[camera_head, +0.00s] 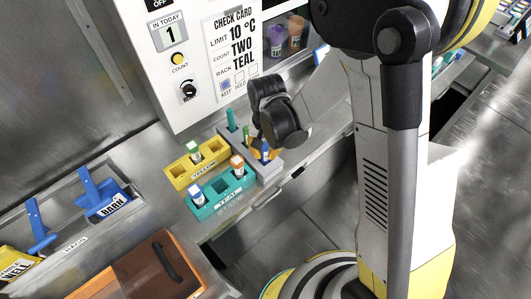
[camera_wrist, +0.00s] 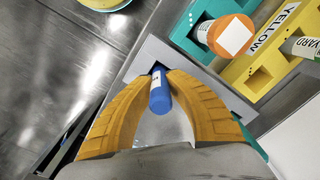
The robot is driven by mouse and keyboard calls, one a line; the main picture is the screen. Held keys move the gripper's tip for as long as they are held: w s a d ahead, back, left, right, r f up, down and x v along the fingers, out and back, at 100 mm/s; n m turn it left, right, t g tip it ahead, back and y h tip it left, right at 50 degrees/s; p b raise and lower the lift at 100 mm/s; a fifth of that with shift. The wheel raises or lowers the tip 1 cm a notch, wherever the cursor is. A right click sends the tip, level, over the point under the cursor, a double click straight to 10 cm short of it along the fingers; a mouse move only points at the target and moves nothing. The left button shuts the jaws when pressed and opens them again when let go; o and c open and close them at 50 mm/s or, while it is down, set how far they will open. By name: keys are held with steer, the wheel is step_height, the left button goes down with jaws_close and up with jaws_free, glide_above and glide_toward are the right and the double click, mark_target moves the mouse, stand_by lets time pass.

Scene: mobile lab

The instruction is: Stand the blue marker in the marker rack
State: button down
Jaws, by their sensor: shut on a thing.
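The blue marker (camera_wrist: 159,95) is between the two orange fingers of my gripper (camera_wrist: 160,76), with its blue end facing the wrist camera. In the head view my gripper (camera_head: 262,152) points down over the near end of the grey marker rack (camera_head: 267,172), and a bit of the blue marker (camera_head: 265,146) shows there. The rack also shows behind the fingers in the wrist view (camera_wrist: 151,51). A teal marker (camera_head: 231,119) stands upright at the rack's far end. The marker's lower end is hidden, so I cannot tell whether it is inside a slot.
A teal rack (camera_head: 220,204) and a yellow rack (camera_head: 181,178), holding capped vials, stand left of the grey rack. The white control panel (camera_head: 180,50) rises behind. The bench edge is close.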

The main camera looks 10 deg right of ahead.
steer(key=shift+s+r, duration=0.2)
steer(key=shift+f, duration=0.15)
steer(key=c, duration=1.4)
jaws_free()
step_height(320, 180, up, 12)
steer(key=p, duration=0.4)
steer(key=shift+d+r, duration=0.1)
steer(key=shift+r, duration=0.15)
steer(key=s+d+r+n+t, duration=0.2)
steer(key=s+d+r+t, duration=0.5)
steer(key=s+d+r, duration=0.3)
steer(key=shift+s+d+r, duration=0.35)
steer(key=shift+d+r, duration=1.25)
steer(key=shift+r, duration=0.85)
